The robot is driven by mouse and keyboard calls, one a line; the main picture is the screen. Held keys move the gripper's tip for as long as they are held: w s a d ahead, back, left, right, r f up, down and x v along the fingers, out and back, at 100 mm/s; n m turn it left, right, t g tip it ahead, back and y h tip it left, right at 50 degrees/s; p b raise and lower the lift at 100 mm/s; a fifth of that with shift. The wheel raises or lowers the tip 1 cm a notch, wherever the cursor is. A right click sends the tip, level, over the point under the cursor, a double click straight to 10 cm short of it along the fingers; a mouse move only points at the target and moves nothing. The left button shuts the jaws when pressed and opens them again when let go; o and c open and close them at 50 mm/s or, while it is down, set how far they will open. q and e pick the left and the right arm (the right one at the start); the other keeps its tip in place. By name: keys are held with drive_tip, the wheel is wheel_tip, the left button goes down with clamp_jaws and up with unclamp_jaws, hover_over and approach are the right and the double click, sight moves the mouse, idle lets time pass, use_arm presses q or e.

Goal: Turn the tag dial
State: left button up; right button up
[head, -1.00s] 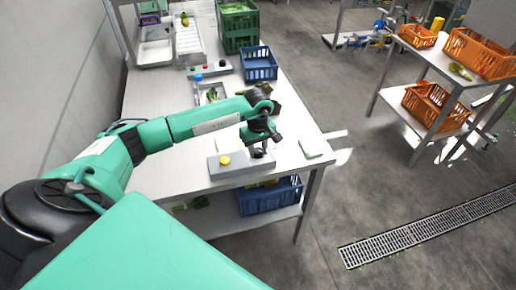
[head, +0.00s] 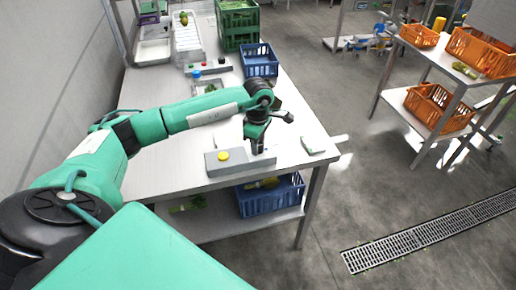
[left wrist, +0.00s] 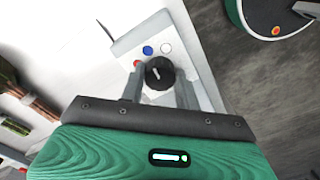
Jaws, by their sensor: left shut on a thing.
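The tag dial (left wrist: 160,73) is a round black knob with a short white pointer line, seen in the left wrist view. The pointer tilts up and left. A red dot (left wrist: 137,64), a blue dot (left wrist: 148,50) and a white dot (left wrist: 166,48) are around it on a pale panel (left wrist: 130,43). My left gripper (left wrist: 160,85) has one finger on each side of the knob and is shut on it. In the head view my left gripper (head: 257,147) points down at the grey box (head: 215,167), and hides the dial there. My right gripper is not in view.
A yellow button (head: 223,155) is on the grey box's left part. A small pale block (head: 313,145) lies at the table's right edge. A blue crate (head: 259,60) and green crates (head: 238,35) stand farther back. Another blue crate (head: 270,196) is on the shelf below.

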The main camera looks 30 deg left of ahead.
use_arm(q)
drive_tip(key=n+b, duration=0.2)
drive_tip(key=n, duration=0.2)
drive_tip(key=shift+n, duration=0.3)
drive_tip(key=n+b, duration=0.1)
drive_tip(key=n, duration=0.2)
drive_tip(key=shift+b, duration=0.35)
drive_tip(key=shift+n, duration=1)
drive_tip(key=shift+r+n+b, duration=0.1)
drive_tip(key=shift+n+b, duration=0.25)
drive_tip(key=shift+n, duration=0.05)
drive_tip(key=o, duration=0.9)
drive_tip(key=shift+c, duration=0.2)
drive_tip(key=shift+o, duration=0.6)
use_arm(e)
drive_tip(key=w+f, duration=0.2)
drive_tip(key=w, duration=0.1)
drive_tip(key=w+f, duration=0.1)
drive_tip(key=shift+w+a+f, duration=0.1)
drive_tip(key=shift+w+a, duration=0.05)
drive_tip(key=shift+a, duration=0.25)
